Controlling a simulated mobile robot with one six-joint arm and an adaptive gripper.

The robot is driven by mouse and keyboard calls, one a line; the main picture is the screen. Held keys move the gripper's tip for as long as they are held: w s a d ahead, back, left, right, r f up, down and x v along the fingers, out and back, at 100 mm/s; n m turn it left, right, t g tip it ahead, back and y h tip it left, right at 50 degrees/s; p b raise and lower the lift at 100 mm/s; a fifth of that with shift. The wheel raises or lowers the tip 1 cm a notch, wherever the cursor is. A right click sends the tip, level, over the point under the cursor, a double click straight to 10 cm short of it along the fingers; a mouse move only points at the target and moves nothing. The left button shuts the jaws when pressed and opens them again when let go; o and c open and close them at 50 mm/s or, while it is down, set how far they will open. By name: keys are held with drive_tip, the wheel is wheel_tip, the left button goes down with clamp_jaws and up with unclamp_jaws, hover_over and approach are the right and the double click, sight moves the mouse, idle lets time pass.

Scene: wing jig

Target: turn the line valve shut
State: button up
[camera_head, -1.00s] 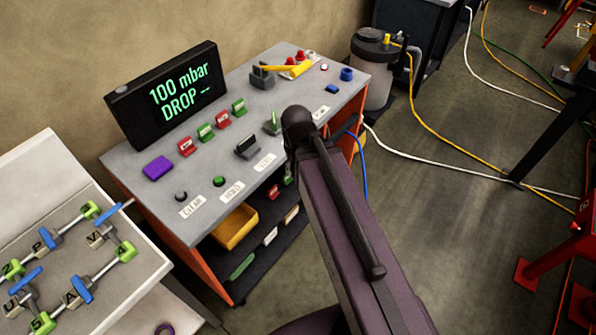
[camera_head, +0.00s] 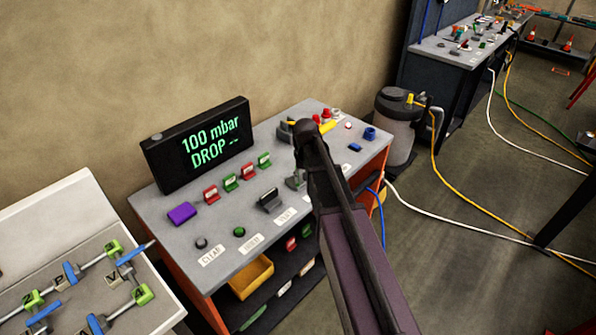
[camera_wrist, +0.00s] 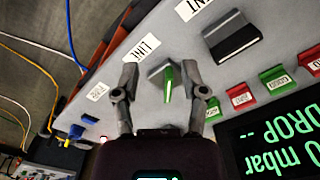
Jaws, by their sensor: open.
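The line valve has a green lever (camera_wrist: 168,82) on a grey base, beside the label LINE (camera_wrist: 146,47) in the wrist view. My gripper (camera_wrist: 162,72) is open, with one finger on each side of the lever in that picture. I see no clear contact, and the depth between fingers and lever is hard to judge. In the head view the grey base of the valve (camera_head: 295,181) partly shows beside my arm; the arm hides much of it and my fingers. The display (camera_head: 203,146) reads "100 mbar DROP --".
A grey bench (camera_head: 222,225) carries red and green tags, a dark grey block (camera_head: 269,200), a purple block (camera_head: 182,214) and push buttons. A yellow handle (camera_head: 327,126) is partly behind my arm. A grey tank (camera_head: 398,130) and hoses stand right of the bench.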

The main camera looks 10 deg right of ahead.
drive_tip(key=w+r+p, duration=0.2)
drive_tip(key=w, duration=1.2)
drive_tip(key=shift+r+m, duration=0.4)
drive_tip(key=shift+d+f, duration=0.1)
drive_tip(key=shift+f, duration=0.1)
wheel_tip(320, 180, down, 14)
drive_tip(key=b, duration=1.3)
drive_tip(key=shift+r+b, duration=0.25)
drive_tip(key=shift+b, duration=0.05)
clamp_jaws()
